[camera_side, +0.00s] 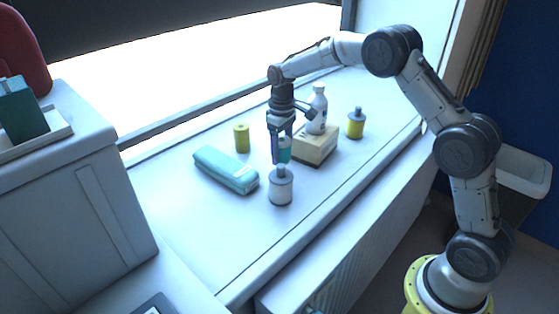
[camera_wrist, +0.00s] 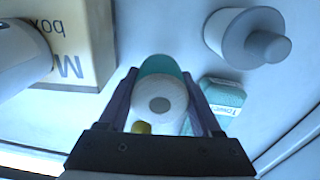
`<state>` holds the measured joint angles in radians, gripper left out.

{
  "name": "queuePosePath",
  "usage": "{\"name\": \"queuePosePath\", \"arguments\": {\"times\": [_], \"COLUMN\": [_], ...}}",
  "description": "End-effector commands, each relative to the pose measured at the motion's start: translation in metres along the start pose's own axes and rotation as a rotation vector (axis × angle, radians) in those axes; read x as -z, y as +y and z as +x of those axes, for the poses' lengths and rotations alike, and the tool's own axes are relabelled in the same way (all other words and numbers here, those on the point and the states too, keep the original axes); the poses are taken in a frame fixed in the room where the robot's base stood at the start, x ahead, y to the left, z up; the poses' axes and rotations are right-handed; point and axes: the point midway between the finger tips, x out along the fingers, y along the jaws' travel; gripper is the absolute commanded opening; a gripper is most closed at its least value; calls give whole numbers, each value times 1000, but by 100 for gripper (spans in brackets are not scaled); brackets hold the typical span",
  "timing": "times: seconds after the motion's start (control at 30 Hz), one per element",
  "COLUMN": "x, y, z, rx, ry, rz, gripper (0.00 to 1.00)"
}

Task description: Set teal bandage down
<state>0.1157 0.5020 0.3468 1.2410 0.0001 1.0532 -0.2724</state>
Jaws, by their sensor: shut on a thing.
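The teal bandage is a small roll with a teal side and a white end with a grey core. In the wrist view the teal bandage (camera_wrist: 160,92) sits between the two fingers of my gripper (camera_wrist: 162,105), which is shut on it. In the side view my gripper (camera_side: 281,150) points down with the teal bandage (camera_side: 285,155) low between its fingers, over the white counter (camera_side: 215,220). It is behind the white bottle with a grey cap and left of the cardboard box. I cannot tell whether the roll touches the counter.
A white grey-capped bottle (camera_side: 281,188) stands close in front. A cardboard box (camera_side: 318,150) with a white bottle (camera_side: 318,108) is at right. A teal pack (camera_side: 226,170) lies left, a yellow roll (camera_side: 241,138) behind it. A yellow bottle (camera_side: 356,124) stands farther right. The front-left counter is clear.

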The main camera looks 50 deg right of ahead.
Motion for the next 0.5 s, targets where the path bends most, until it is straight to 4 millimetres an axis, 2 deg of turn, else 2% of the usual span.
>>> {"name": "queuePosePath", "arguments": {"times": [0.23, 0.4, 0.5], "x": [10, 9, 10], "y": [3, 3, 3], "z": [14, 37, 42], "rx": [0, 0, 0], "ry": [0, -1, 2], "rz": [0, 0, 0], "gripper": [11, 11, 11]}}
